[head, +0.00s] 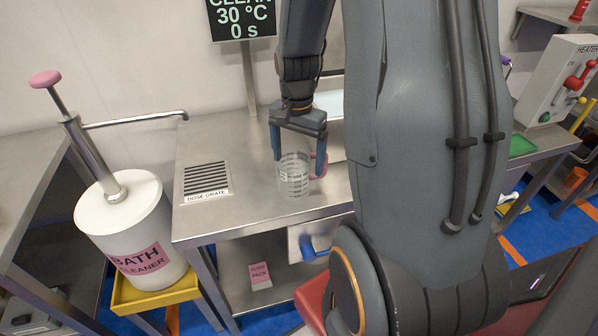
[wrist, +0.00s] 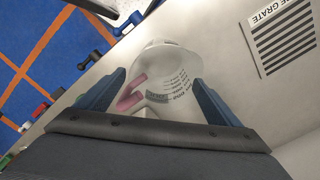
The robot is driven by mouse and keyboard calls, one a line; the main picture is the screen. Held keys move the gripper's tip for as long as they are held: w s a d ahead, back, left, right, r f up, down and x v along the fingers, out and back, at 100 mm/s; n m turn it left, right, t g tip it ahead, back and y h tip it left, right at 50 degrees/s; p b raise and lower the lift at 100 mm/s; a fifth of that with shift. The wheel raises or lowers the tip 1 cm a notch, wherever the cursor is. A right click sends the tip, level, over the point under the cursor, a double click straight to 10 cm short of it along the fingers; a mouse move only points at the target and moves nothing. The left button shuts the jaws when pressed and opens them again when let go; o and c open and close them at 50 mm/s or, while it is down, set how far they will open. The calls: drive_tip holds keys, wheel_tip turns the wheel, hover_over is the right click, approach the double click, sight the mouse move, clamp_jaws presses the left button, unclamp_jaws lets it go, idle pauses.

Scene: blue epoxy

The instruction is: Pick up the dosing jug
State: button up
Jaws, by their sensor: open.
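The dosing jug (head: 293,178) is a clear jug with dark graduation marks and a pink handle. It stands upright on the steel bench, right of the dose grate. My gripper (head: 299,160) is above and around it, with one blue finger on each side. In the wrist view the jug (wrist: 172,75) lies between the two open fingers of my gripper (wrist: 160,95), with visible gaps at its sides. Its pink handle (wrist: 131,95) shows near the left finger. I cannot tell whether either finger touches the jug or handle.
The dose grate (head: 206,180) is set in the bench (head: 245,140) to the left. A white bath cleaner tub (head: 125,225) with a pink-knobbed pump stands on a yellow stand further left; its spout reaches over the bench. A pink-labelled pack (head: 260,275) sits on the lower shelf.

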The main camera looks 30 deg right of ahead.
drive_tip(key=shift+w+a+f+p, duration=0.1)
drive_tip(key=shift+f+p, duration=0.35)
drive_tip(key=shift+f, duration=1.35)
drive_tip(key=shift+a+f+p, duration=0.1)
drive_tip(key=shift+f+p, duration=0.35)
drive_tip(key=shift+f, duration=1.3)
drive_tip(key=c, duration=1.2)
drive_tip(key=shift+r, duration=0.1)
